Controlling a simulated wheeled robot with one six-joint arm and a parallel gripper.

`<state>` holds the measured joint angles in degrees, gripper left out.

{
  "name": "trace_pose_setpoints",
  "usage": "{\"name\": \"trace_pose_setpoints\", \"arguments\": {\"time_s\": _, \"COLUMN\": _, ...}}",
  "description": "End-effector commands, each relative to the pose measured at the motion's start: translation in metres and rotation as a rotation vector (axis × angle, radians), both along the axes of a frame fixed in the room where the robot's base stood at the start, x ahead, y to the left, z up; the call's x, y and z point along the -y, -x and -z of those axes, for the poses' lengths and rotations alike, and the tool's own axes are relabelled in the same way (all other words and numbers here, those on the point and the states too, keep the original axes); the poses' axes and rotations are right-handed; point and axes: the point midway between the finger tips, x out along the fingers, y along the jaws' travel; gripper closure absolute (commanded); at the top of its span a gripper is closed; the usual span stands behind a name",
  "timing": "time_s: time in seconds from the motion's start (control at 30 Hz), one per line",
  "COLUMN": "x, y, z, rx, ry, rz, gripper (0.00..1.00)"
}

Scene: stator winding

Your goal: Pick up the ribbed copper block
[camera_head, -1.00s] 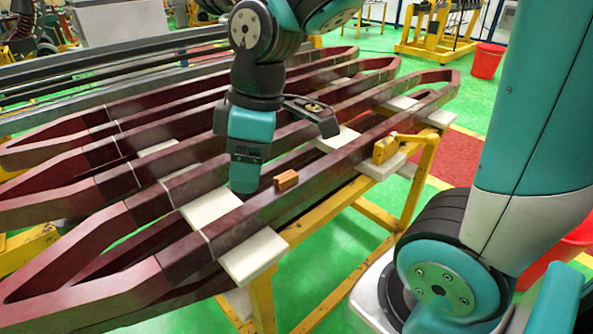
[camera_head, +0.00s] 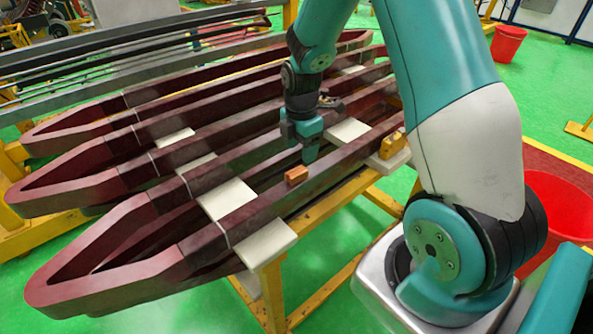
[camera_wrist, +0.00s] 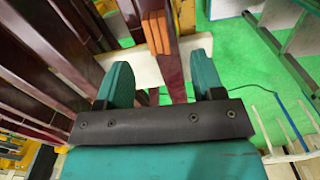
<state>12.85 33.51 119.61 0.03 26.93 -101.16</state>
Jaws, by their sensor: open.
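The ribbed copper block (camera_head: 296,175) sits on top of the nearest dark red bar in the head view. In the wrist view the block (camera_wrist: 157,32) shows ribs along its face and lies beyond the fingertips, a little left of the middle of the gap. My gripper (camera_head: 306,150) is just behind and slightly right of the block in the head view, pointing down. In the wrist view my gripper (camera_wrist: 161,78) has its two teal fingers spread wide with nothing between them but part of the bar. The block is apart from both fingers.
Several long dark red coils (camera_head: 120,262) lie side by side on a yellow stand (camera_head: 333,205). A pale spacer board (camera_head: 268,246) sticks out under the nearest bar. A yellow block (camera_head: 392,146) stands farther along, near my arm. A red bucket (camera_head: 508,42) is on the green floor.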

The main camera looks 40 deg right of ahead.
Motion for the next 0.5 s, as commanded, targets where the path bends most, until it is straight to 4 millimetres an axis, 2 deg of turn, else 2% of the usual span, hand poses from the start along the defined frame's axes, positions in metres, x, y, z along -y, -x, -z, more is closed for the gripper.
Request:
{"name": "trace_pose_setpoints", "arguments": {"time_s": 0.1, "x": -0.001, "y": 0.0, "z": 0.016, "rx": -0.004, "ry": -0.001, "rz": 0.0, "gripper": 0.38}}
{"name": "trace_pose_setpoints", "arguments": {"time_s": 0.37, "x": -0.003, "y": -0.001, "z": 0.033, "rx": -0.002, "ry": -0.001, "rz": -0.001, "gripper": 0.38}}
{"name": "trace_pose_setpoints", "arguments": {"time_s": 0.5, "x": -0.009, "y": -0.004, "z": 0.05, "rx": -0.004, "ry": -0.001, "rz": -0.002, "gripper": 0.38}}
